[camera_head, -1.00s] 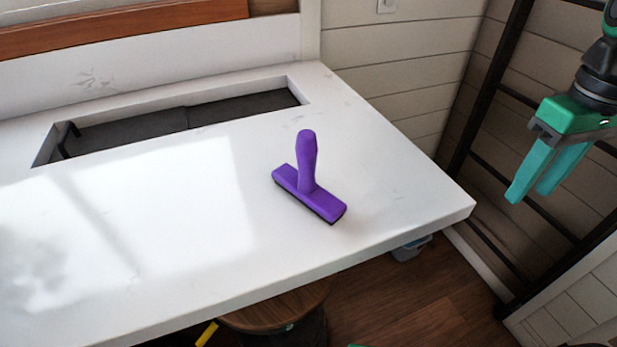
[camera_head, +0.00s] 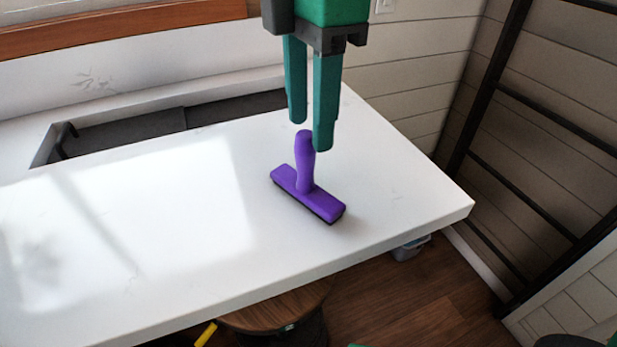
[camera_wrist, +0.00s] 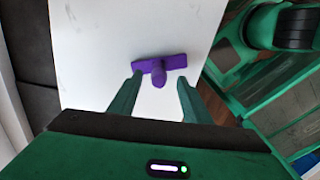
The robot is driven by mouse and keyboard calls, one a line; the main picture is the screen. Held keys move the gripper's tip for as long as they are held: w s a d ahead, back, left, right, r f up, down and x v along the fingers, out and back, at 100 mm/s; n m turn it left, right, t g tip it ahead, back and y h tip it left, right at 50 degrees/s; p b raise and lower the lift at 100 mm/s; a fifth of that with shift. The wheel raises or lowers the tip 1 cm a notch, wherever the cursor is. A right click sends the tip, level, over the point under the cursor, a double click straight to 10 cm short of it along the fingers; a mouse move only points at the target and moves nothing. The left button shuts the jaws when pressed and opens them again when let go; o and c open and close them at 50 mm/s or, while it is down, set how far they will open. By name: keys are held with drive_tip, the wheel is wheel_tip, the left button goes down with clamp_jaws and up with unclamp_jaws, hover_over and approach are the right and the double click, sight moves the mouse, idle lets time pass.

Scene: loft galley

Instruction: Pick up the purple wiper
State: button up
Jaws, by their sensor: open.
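The purple wiper (camera_head: 307,182) stands on the white counter (camera_head: 215,240), its flat head down and its handle pointing up. My gripper (camera_head: 308,136) is open and empty, pointing down, with its green fingers at about the height of the handle's top. In the head view one finger shows on each side of the handle's top, and I cannot tell whether they touch it. In the wrist view the wiper (camera_wrist: 160,66) shows just beyond and between the fingertips (camera_wrist: 160,84), with the handle toward the camera.
A rectangular recess (camera_head: 160,125) is cut into the counter's back part. A dark ladder-like frame (camera_head: 475,120) stands at the right against the panelled wall. A round wooden stool (camera_head: 275,308) is below the counter's front edge. The counter around the wiper is clear.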

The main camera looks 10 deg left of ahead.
sight(310, 132)
wheel_tip(310, 132, down, 4)
drive_tip(key=shift+r, duration=0.1)
drive_tip(key=shift+a+f, duration=0.2)
drive_tip(key=shift+f, duration=2.4)
drive_tip(key=shift+c, duration=0.6)
clamp_jaws()
